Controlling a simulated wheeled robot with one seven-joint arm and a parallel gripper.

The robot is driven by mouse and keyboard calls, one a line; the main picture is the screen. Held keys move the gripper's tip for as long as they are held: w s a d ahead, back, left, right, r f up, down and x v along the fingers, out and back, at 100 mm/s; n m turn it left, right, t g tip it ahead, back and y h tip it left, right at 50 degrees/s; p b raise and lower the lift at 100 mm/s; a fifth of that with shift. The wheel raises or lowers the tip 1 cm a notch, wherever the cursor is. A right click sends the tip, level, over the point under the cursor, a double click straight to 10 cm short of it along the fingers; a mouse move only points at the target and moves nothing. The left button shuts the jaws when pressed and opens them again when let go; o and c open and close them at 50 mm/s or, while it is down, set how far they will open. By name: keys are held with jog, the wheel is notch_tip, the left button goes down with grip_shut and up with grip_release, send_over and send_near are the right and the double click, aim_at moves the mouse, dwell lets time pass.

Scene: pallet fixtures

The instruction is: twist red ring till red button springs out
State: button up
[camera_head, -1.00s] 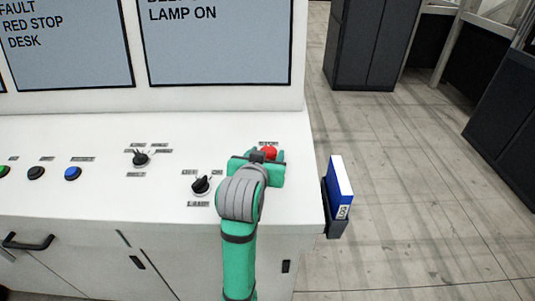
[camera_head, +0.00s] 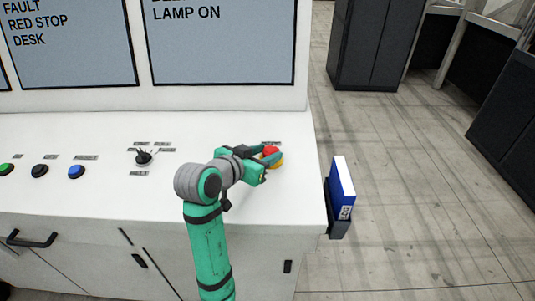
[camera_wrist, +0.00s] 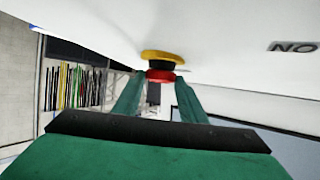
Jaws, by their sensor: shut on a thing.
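The red button (camera_head: 271,151) stands on a yellow collar (camera_head: 277,161) near the right end of the white desk top. In the wrist view the red button (camera_wrist: 160,76) shows between my fingertips, with the yellow collar (camera_wrist: 162,57) and a dark band beyond it. I cannot tell the red ring apart from the red button. My gripper (camera_head: 266,159) reaches in from the left and is shut on the red head, one finger on each side; it also shows in the wrist view (camera_wrist: 158,82).
A black selector switch (camera_head: 143,158) and blue (camera_head: 76,171), black (camera_head: 40,171) and green (camera_head: 6,170) buttons sit to the left. A blue binder (camera_head: 342,188) stands in a holder on the desk's right side. Screens (camera_head: 222,40) rise behind.

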jog(key=shift+w+a+m+g+h, duration=0.15)
jog(key=shift+a+m+g+h, duration=0.15)
jog(key=shift+m+g+h, duration=0.3)
jog(key=shift+d, duration=0.1)
jog(key=o, duration=1.1)
jog(key=shift+c, duration=0.2)
jog(key=v, duration=1)
jog(key=shift+s+a, duration=0.3)
jog(key=shift+a, duration=0.1)
